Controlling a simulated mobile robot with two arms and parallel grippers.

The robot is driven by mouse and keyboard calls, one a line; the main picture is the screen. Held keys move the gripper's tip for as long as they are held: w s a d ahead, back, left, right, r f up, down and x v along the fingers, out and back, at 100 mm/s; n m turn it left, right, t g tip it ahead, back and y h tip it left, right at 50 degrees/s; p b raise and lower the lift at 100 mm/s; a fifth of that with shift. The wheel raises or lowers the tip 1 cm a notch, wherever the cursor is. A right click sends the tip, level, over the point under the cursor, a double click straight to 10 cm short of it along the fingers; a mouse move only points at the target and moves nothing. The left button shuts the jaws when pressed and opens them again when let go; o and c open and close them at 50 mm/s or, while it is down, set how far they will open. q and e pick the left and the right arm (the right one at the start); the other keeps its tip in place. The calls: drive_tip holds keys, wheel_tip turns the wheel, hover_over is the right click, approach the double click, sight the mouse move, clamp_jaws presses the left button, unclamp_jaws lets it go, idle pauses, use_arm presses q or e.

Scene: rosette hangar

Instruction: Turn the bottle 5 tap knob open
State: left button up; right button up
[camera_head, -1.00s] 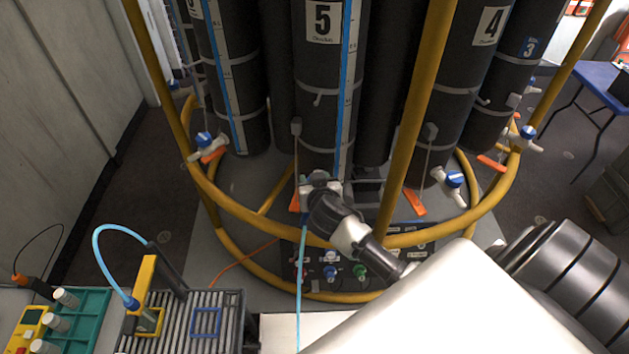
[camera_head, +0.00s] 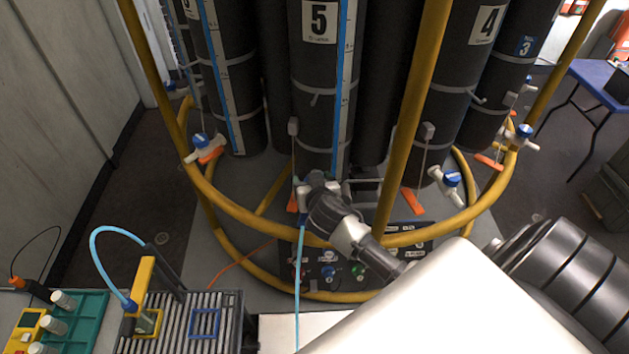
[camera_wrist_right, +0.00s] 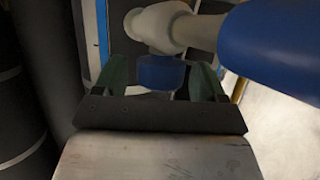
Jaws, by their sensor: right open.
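Bottle 5 (camera_head: 318,100) is the tall dark cylinder with the "5" label, at the middle of the head view. My right gripper (camera_head: 318,183) is at its foot, at the tap (camera_head: 303,195), and my wrist hides most of the knob there. In the right wrist view my gripper (camera_wrist_right: 164,82) is open, with a green finger on each side of the blue tap knob (camera_wrist_right: 160,72). The white tap body (camera_wrist_right: 165,27) is just beyond. Contact between fingers and knob cannot be told. My left gripper is not in view.
A yellow rail (camera_head: 258,210) rings the bottles, and a yellow post (camera_head: 412,120) stands right of bottle 5. A light blue hose (camera_head: 298,280) hangs below the tap. Bottle 4's tap (camera_head: 452,180) is to the right. A grey slatted rack (camera_head: 180,330) is front left.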

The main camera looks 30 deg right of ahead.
drive_tip(key=b+v, duration=0.2)
drive_tip(key=v, duration=0.8)
drive_tip(key=shift+s+b, duration=0.3)
drive_tip(key=shift+b, duration=0.1)
drive_tip(key=shift+a+r, duration=0.1)
